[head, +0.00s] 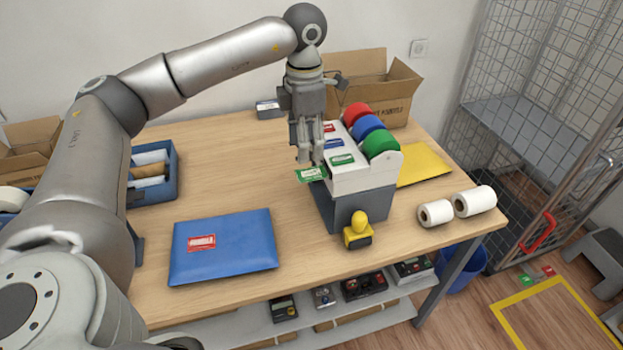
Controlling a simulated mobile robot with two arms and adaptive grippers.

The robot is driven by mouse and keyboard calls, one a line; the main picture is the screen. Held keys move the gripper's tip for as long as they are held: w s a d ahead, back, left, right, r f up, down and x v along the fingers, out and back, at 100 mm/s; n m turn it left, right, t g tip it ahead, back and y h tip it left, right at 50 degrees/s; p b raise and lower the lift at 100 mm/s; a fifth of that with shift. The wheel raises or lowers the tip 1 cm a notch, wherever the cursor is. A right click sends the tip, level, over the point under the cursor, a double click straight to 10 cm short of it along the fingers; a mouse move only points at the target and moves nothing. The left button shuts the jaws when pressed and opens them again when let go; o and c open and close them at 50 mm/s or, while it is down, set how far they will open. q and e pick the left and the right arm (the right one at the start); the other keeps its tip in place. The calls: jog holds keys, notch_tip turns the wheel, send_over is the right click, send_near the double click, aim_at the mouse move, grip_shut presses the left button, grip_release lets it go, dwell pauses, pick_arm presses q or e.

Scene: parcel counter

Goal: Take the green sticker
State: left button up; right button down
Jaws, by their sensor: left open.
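A label dispenser (348,208) with a white top and grey base stands on the table. It carries a red roll (357,113), a blue roll (367,127) and a green roll (381,141). A green sticker (311,175) with white print juts out at its front left side, low beside the fingertips. A green label patch (342,159) lies on the white top in line with the green roll. My left gripper (309,157) points down, open, just above the green sticker. I cannot tell whether a fingertip touches it. My right gripper is not in view.
A blue parcel (222,246) with a red label lies front left. A yellow-handled stamp (357,232) stands before the dispenser. White rolls (474,201) and a yellow envelope (425,163) lie right. An open box (374,85) stands behind. The table's middle left is clear.

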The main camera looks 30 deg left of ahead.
aim_at(306, 175)
pick_arm(q)
notch_tip(306, 175, down, 8)
jog(key=b, duration=0.4)
jog(key=shift+r+b, duration=0.15)
jog(key=shift+b, duration=0.2)
jog(key=shift+c, duration=0.3)
jog(key=c, duration=0.4)
